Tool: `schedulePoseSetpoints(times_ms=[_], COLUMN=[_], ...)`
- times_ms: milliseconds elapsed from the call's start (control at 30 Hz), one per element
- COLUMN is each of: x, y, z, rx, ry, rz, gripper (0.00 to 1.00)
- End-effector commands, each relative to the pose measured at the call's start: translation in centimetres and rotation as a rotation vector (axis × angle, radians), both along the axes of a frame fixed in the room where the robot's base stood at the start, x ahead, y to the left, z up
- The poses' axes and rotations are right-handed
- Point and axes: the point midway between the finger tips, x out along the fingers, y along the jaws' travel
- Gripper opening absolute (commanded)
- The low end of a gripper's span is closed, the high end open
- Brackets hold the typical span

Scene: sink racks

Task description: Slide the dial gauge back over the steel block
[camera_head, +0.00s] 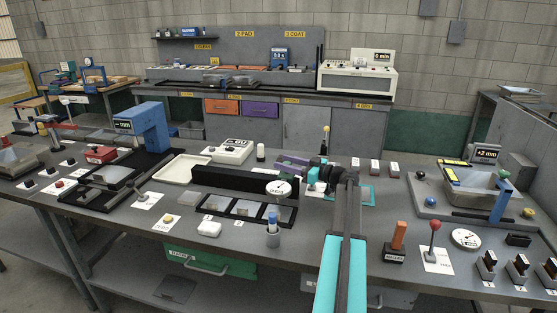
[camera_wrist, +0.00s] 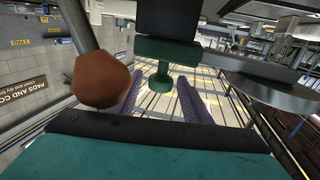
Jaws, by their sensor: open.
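The dial gauge (camera_head: 279,188) has a round white face and stands over the right end of a black tray (camera_head: 228,217). Several grey blocks or plates (camera_head: 216,202) lie in that tray; I cannot tell which is the steel block. My gripper (camera_head: 291,164) is just behind and right of the gauge, its purple fingers apart. In the wrist view, my open gripper (camera_wrist: 160,88) has a green knob (camera_wrist: 158,82) between its fingers, below a green block (camera_wrist: 165,50); I cannot tell whether they touch. A dark grey disc (camera_wrist: 260,84), perhaps the gauge's back, is beside them.
A long black bar (camera_head: 240,181) runs behind the tray. A blue-topped cylinder (camera_head: 273,232) stands in front of the gauge. A white device (camera_head: 233,151) and a cream tray (camera_head: 182,169) are to the left. A rounded brown object (camera_wrist: 100,80) is close to my left finger in the wrist view.

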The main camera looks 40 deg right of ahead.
Motion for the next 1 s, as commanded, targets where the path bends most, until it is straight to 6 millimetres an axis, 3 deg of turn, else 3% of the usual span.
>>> schedulePoseSetpoints(times_ms=[300,667,933,1000], x=[3.0,3.3,3.3,3.3], y=[0.8,0.9,0.9,0.9], z=[0.1,0.0,0.0,0.0], rx=[0.000,-0.001,-0.001,0.000], ry=[0.000,0.000,0.000,0.000], rz=[-0.001,-0.001,-0.001,-0.002], gripper=[0.44,0.44,0.02,0.00])
